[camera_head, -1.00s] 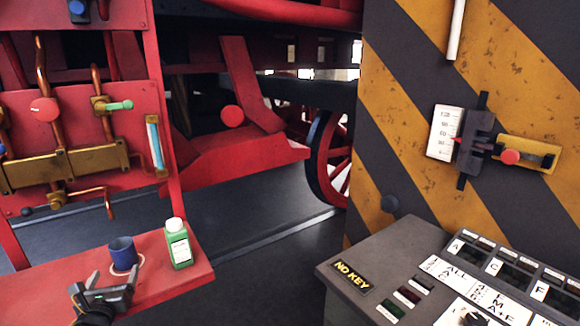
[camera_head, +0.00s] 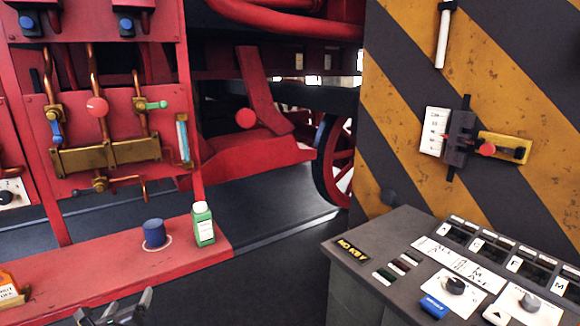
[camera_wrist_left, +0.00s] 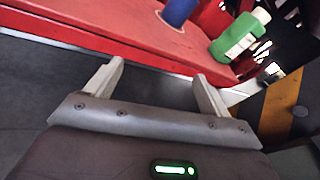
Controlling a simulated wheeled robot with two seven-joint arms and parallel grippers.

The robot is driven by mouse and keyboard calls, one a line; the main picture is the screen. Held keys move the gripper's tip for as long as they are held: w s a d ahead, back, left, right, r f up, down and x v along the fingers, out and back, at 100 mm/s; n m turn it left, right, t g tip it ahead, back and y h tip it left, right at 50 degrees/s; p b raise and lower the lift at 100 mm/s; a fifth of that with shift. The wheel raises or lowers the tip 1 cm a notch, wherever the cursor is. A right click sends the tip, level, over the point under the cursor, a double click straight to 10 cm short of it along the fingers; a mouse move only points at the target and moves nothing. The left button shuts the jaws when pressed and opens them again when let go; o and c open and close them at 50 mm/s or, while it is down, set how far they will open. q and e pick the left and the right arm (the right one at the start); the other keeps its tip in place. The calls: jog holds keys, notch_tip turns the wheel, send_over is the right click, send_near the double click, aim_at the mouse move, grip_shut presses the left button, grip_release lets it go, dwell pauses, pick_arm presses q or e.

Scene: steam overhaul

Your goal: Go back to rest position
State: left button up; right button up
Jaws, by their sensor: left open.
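My left gripper (camera_head: 112,308) shows at the bottom edge of the head view, in front of and below the red shelf (camera_head: 75,268). Its fingers are apart with nothing between them, also in the left wrist view (camera_wrist_left: 158,85). A blue cup (camera_head: 154,234) stands upright on the shelf inside a pale ring. A green bottle (camera_head: 203,223) with a white cap stands to its right. In the wrist view the blue cup (camera_wrist_left: 178,12) and green bottle (camera_wrist_left: 238,38) lie beyond the fingertips, apart from them. My right gripper is not in view.
A grey console (camera_head: 385,232) with knobs and a NO KEY label stands at right, before a striped wall (camera_head: 400,110). A red panel with copper pipes and a brass block (camera_head: 108,155) rises behind the shelf. An orange object (camera_head: 8,288) sits at the shelf's left. Dark floor lies between shelf and console.

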pick_arm(q)
jog(key=s+d+f+n+g+h, duration=0.3)
jog(key=s+d+f+n+g, duration=0.3)
jog(key=s+d+f+n, duration=0.6)
jog(key=s+d+f+n+g+h, duration=0.1)
jog(key=s+d+n+g, duration=0.2)
jog(key=s+d+n, duration=0.5)
jog(key=s+d+f+n+g+h, duration=0.1)
jog(key=s+f+n+g, duration=0.15)
jog(key=s+n, duration=0.75)
jog(key=s+f+m+g, duration=0.1)
jog(key=s+f+m, duration=0.1)
jog(key=f, duration=1)
jog(key=s+f+m+g, duration=0.1)
jog(key=s+f, duration=0.1)
jog(key=f, duration=0.9)
jog(key=s+a+f, duration=0.2)
jog(key=s+f, duration=0.6)
jog(key=s+a+f+p, duration=0.1)
jog(key=s+a+f, duration=0.1)
jog(key=s+f, duration=0.6)
jog(key=shift+a+m+g, duration=0.25)
jog(key=shift+m+g, duration=0.1)
jog(key=shift+m, duration=0.05)
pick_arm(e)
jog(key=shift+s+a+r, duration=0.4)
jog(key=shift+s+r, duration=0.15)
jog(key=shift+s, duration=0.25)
